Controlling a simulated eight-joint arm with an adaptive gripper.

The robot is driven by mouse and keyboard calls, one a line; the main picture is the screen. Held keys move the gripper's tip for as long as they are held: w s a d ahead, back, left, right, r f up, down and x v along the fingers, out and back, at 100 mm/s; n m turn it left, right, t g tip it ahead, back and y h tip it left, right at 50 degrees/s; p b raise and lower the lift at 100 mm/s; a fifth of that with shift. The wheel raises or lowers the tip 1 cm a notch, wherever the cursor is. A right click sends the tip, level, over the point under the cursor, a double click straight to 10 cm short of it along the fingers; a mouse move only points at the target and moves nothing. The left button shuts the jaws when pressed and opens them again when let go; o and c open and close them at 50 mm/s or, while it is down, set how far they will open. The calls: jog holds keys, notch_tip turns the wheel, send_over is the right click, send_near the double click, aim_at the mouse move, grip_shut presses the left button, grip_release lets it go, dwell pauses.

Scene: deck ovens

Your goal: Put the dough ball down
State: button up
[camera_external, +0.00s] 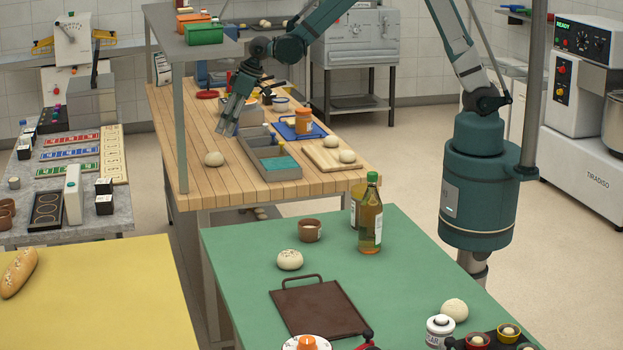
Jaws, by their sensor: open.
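My gripper (226,131) reaches down over the wooden bench (168,118) and is open, with nothing seen between its fingers. A pale round dough ball (213,159) rests on the bench just below and slightly left of the fingertips, apart from them in the picture. On the green table, one dough ball (290,260) sits near the middle and another (454,310) near the right.
A grey divided tray (283,174) stands right of my gripper, with a blue tray (287,132) behind it. A shelf post (180,130) rises at the bench's left. An oil bottle (370,220) and brown griddle (318,307) occupy the green table. Bare wood surrounds the nearest ball.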

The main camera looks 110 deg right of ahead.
dwell(0.4)
jog(key=s+a+r+n+t, duration=0.1)
jog(key=s+a+r, duration=0.75)
jog(key=a, duration=0.25)
jog(key=s+a+r+n, duration=0.1)
jog(key=s+a+r, duration=0.6)
jog(key=a+r, duration=0.25)
jog(key=s+a+n+t+y, duration=0.1)
jog(key=s+a, duration=0.6)
jog(key=s, duration=0.4)
jog(key=s+a+n+y, duration=0.1)
jog(key=s+a, duration=0.6)
jog(key=s, duration=0.5)
jog(key=shift+s+a+f+t, duration=0.25)
jog(key=shift+a+f+t, duration=0.05)
jog(key=shift+a+t, duration=0.1)
jog(key=shift+o, duration=0.3)
